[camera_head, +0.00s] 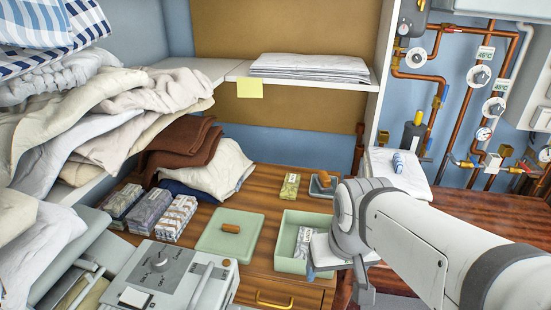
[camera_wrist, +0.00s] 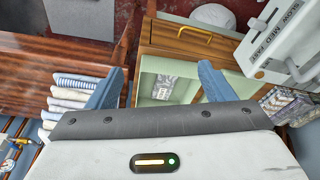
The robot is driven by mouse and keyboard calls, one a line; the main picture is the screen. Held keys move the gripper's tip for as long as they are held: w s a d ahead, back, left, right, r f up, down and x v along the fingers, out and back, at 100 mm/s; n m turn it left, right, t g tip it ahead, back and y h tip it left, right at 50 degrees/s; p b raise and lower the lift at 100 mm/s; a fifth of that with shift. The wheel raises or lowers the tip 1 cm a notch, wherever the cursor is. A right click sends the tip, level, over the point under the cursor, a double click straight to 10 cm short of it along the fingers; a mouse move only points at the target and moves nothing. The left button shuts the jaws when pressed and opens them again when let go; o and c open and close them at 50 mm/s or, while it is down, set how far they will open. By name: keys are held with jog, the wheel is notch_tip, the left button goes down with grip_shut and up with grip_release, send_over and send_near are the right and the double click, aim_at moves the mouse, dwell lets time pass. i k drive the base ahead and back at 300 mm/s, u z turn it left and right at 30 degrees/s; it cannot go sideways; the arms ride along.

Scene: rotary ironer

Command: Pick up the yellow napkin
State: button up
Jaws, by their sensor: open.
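A small yellow-olive patterned folded bundle (camera_head: 290,186), the only napkin-like yellow thing I make out, lies on the wooden top behind the green box (camera_head: 288,266). I do not make it out in the wrist view. My gripper (camera_head: 338,277) is in front of the box's right side, well nearer than the bundle, and partly hidden by my wrist. In the wrist view my gripper (camera_wrist: 160,70) has its two blue-grey fingers wide apart with nothing between them. The green box (camera_wrist: 147,75) lies beyond the fingers and holds a grey-white bundle (camera_wrist: 163,87).
A green lid (camera_head: 213,243) with a wooden handle lies left of the box. Several patterned bundles (camera_head: 150,212) stand farther left, before heaped cloths (camera_head: 70,110). A small grey wooden-handled thing (camera_head: 322,184) sits right of the yellow bundle. A control panel (camera_head: 163,265) stands front left.

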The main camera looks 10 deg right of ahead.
aim_at(289, 191)
jog(key=u, duration=2.3)
jog(key=k, duration=1.1)
jog(key=z, duration=1.65)
jog(key=i, duration=1)
jog(key=z, duration=0.05)
